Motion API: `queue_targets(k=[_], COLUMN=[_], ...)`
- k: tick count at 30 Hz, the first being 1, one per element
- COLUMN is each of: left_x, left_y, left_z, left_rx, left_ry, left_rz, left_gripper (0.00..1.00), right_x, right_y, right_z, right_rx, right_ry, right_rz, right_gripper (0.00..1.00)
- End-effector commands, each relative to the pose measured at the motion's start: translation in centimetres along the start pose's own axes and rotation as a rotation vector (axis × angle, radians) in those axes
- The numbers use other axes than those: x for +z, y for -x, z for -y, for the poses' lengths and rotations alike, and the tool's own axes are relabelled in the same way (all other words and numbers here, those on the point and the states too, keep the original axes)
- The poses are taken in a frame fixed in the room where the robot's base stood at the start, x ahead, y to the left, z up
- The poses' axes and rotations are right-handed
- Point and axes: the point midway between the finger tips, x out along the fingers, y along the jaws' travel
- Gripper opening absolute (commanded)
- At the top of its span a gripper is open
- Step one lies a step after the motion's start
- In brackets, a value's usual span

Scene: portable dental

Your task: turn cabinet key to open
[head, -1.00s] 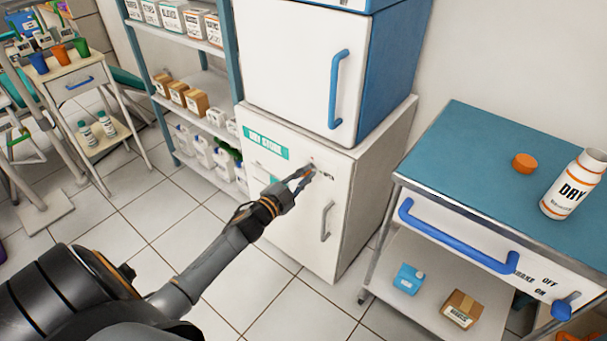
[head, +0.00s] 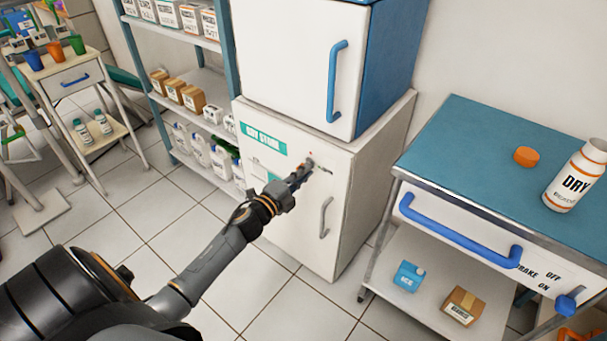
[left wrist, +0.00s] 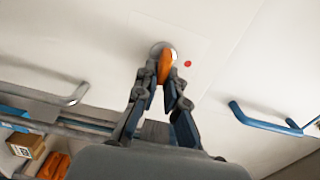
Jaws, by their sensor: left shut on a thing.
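The white cabinet (head: 290,225) with a green label stands in the middle of the head view, its door shut. My left gripper (head: 305,167) is at the lock on the upper part of the door. In the left wrist view, its fingers (left wrist: 166,85) are closed on an orange key (left wrist: 165,64). The key sits at the round metal lock (left wrist: 158,48), with a red dot (left wrist: 187,64) beside it. The grey door handle (head: 325,217) is below the gripper, and it also shows in the left wrist view (left wrist: 77,95). My right gripper is not in view.
A blue-and-white cabinet (head: 290,60) with a blue handle stands on top. A teal-topped cart (head: 480,150) with a blue handle (head: 455,235) is at the right, carrying a white bottle (head: 577,178) and an orange cap (head: 527,156). Shelves (head: 185,85) stand at the left. Floor is clear in front.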

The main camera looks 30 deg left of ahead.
Motion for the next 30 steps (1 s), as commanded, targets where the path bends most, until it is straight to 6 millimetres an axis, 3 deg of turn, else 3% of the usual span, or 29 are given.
queue_targets(k=[18, 19, 22, 30], left_x=[-0.06, -0.06, -0.05, -0.02], left_y=[0.04, 0.05, 0.04, 0.02], left_z=[-0.20, -0.20, -0.19, -0.11], left_rx=[0.003, 0.003, 0.003, 0.001], left_ry=[-0.044, -0.044, -0.044, -0.043], left_rz=[-0.001, -0.001, -0.001, 0.000], left_gripper=[0.00, 0.12, 0.33, 0.33], right_x=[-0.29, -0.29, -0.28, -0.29], right_y=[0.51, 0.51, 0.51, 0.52], right_z=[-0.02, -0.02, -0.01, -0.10], right_rx=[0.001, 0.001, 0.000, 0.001], right_ry=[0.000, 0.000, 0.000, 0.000], right_rz=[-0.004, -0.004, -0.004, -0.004], right_gripper=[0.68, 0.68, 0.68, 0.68])
